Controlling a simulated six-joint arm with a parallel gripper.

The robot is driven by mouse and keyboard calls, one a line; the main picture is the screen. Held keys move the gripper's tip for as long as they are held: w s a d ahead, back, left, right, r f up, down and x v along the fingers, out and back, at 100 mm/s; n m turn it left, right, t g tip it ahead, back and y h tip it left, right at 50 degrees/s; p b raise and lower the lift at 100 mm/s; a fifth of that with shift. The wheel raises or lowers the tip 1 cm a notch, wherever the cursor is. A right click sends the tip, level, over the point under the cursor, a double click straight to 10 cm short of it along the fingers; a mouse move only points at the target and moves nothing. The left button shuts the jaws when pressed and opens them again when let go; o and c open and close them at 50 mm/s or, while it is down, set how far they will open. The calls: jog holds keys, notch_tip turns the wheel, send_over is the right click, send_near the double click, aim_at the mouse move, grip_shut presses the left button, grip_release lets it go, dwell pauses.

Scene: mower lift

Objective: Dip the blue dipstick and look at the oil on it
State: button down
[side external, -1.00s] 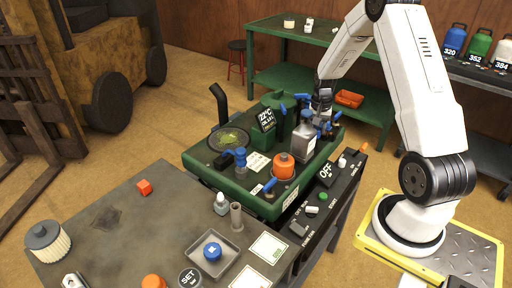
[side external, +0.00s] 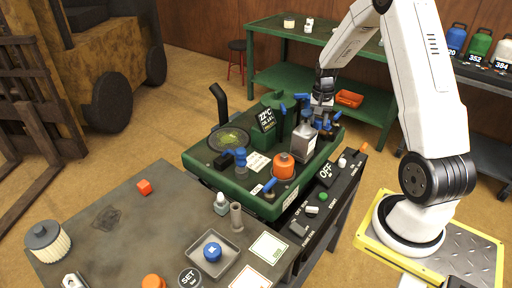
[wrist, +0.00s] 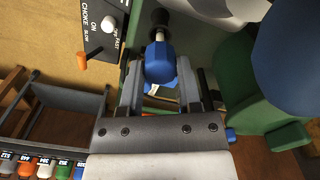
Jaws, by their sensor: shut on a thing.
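My gripper (side external: 325,88) is over the far right end of the green mower engine deck (side external: 225,183). In the wrist view my gripper (wrist: 160,82) is shut on a blue handle (wrist: 160,60), which I take for the blue dipstick's top. A dark round part shows just beyond the handle.
An orange cap (side external: 284,166) and a 22°C display (side external: 265,118) stand on the deck. A black control panel (side external: 325,190) reading OFF runs along its right side. A green shelf (side external: 265,50) stands behind.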

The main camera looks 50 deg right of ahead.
jog(key=shift+r, duration=3.45)
